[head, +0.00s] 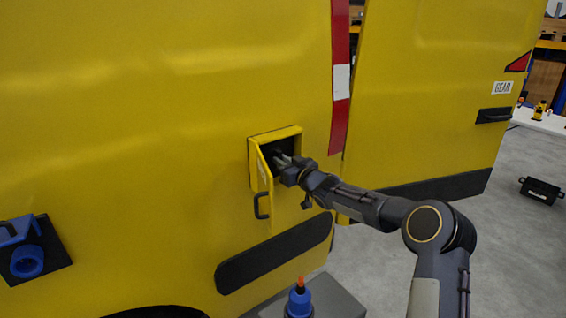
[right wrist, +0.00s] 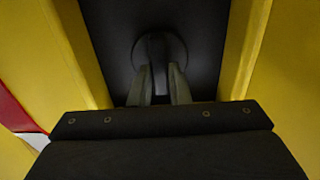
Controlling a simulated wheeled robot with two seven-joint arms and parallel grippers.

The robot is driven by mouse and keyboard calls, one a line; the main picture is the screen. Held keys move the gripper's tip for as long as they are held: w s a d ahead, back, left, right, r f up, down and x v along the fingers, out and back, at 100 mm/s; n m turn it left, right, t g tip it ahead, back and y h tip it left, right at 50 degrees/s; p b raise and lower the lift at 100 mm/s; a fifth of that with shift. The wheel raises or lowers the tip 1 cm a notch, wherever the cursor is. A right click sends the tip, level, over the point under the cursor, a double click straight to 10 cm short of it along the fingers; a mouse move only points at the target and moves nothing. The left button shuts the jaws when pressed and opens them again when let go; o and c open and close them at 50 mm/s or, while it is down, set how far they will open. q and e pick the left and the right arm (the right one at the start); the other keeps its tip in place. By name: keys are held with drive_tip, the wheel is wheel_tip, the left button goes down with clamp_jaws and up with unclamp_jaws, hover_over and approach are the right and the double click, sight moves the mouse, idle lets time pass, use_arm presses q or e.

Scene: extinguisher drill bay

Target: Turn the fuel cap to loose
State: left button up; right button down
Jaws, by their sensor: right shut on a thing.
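The fuel cap (right wrist: 176,46) is a dark round disc with a raised grip bar, set in the dark recess behind the fuel flap; it shows in the right wrist view. My right gripper (right wrist: 158,85) is shut on the bar of the cap, one finger on each side. In the head view my right gripper (head: 283,160) reaches into the recess, and the cap is hidden there. The yellow fuel flap (head: 264,196) stands open on the left of the recess, with a black handle. My left gripper is not in view.
The yellow vehicle side (head: 150,110) fills most of the head view. A blue fitting (head: 27,262) on a black plate is at the lower left. A grey box (head: 340,297) with a blue object (head: 299,303) stands below. A black case (head: 541,190) lies on the floor at right.

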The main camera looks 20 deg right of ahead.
drive_tip(key=shift+s+a+f+n+b, duration=0.15)
drive_tip(key=shift+n+b, duration=1.4)
drive_tip(key=shift+n, duration=1.45)
drive_tip(key=shift+w+a+f+n+b, duration=0.1)
drive_tip(key=shift+n+b, duration=1.5)
drive_tip(key=shift+n, duration=1.4)
drive_tip(key=shift+s+a+f+n+b, duration=0.15)
drive_tip(key=shift+n+b, duration=1.4)
drive_tip(key=shift+n, duration=1.45)
drive_tip(key=shift+w, duration=0.1)
drive_tip(key=c, duration=1.4)
unclamp_jaws()
drive_tip(key=shift+d, duration=0.1)
drive_tip(key=shift+o, duration=0.2)
